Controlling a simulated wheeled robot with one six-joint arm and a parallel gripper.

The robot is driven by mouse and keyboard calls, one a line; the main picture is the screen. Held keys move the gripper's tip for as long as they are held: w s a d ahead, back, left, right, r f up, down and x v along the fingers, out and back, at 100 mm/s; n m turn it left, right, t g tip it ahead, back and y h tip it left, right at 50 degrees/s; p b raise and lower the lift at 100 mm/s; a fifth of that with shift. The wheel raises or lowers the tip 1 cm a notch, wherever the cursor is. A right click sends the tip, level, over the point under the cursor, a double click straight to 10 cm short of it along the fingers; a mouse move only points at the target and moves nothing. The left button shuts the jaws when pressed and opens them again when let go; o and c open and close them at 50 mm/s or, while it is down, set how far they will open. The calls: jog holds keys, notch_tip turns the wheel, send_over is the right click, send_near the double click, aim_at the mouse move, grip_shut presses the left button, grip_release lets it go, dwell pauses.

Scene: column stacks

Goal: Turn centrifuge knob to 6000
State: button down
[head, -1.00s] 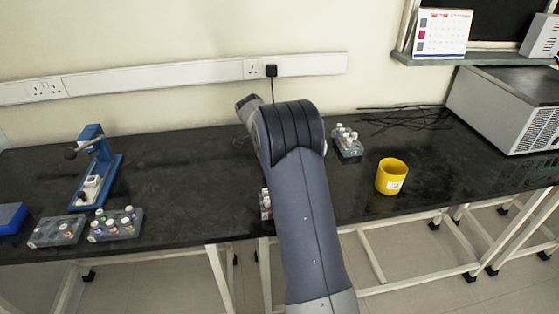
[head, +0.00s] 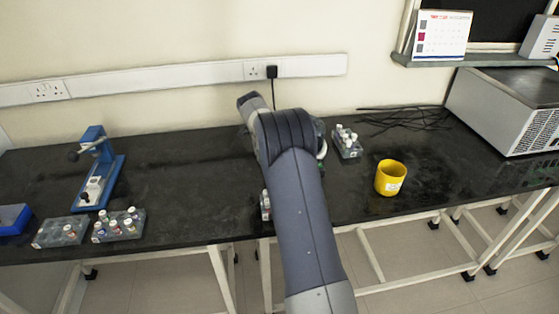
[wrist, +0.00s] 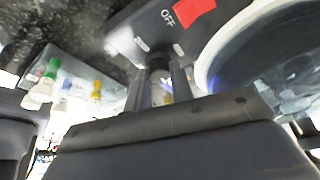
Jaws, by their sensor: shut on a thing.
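The centrifuge shows in the wrist view as a dark grey panel (wrist: 205,28) with an "OFF" label and a red patch, beside a large round rim with a pale bluish inside. A small dark knob (wrist: 158,63) sticks out from the panel's lower edge. My gripper (wrist: 161,78) has its two fingers on either side of the knob and is shut on it. The dial marks around the knob, including 6000, cannot be read. In the head view my arm hides the gripper and nearly all of the centrifuge.
A rack with white-capped vials (head: 346,142) and a yellow cup (head: 390,177) stand right of my arm. Vial racks (head: 118,224) and a blue stand (head: 98,170) are at left. Tubes with green and yellow caps (wrist: 48,78) show near my gripper. Black cables lie at the back right.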

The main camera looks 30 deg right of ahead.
jog(key=c, duration=1.2)
grip_release()
jog(key=shift+c, duration=0.2)
jog(key=v, duration=1.1)
jog(key=shift+p, duration=0.35)
jog(key=shift+f, duration=0.2)
jog(key=b+x, duration=0.1)
jog(key=x, duration=0.9)
jog(key=shift+s+d+f, duration=0.1)
jog(key=shift+d+f, duration=0.05)
jog(key=shift+f, duration=0.1)
